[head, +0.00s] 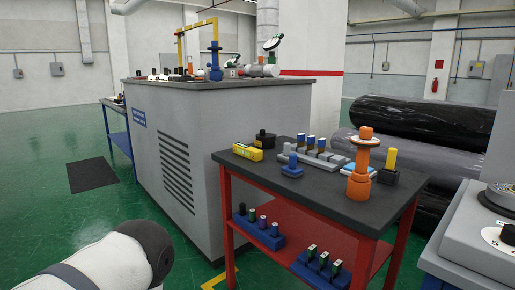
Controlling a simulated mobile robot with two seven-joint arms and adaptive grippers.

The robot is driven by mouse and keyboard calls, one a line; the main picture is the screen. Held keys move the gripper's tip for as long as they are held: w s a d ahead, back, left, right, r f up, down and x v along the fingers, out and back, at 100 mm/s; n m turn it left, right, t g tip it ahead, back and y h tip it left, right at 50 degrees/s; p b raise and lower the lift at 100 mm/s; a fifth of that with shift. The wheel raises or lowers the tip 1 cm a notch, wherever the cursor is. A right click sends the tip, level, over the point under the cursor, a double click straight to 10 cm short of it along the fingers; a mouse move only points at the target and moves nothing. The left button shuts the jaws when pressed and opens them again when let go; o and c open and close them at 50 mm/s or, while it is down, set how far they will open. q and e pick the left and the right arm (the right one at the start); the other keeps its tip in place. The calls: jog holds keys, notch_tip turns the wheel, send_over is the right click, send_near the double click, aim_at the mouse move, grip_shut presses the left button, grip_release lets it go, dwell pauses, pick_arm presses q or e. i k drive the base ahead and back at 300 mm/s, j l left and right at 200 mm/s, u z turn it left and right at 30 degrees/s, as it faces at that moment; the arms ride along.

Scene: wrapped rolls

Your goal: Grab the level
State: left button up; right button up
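A short yellow block-like object (247,152) lies on the dark top of the red-framed table (300,190), near its back left corner. It looks like the level, but it is too small to be certain. A white and black link of my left arm shows at the bottom left, well apart from the table. Neither of my grippers is in view.
A black round item (265,138) sits right behind the yellow object. A blue fixture (292,168), a grey rack (325,158) and an orange stand (361,166) share the tabletop. A grey cabinet (190,150) stands left. Green floor is open at left.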

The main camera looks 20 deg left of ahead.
aim_at(249, 152)
jog(key=i+j+z, duration=0.15)
jog(key=j, duration=0.2)
jog(key=i+j+z, duration=0.1)
jog(key=j, duration=0.25)
jog(key=i+j+z, duration=0.15)
jog(key=j, duration=0.2)
jog(key=j+z, duration=0.15)
jog(key=j, duration=0.2)
jog(key=i, duration=0.05)
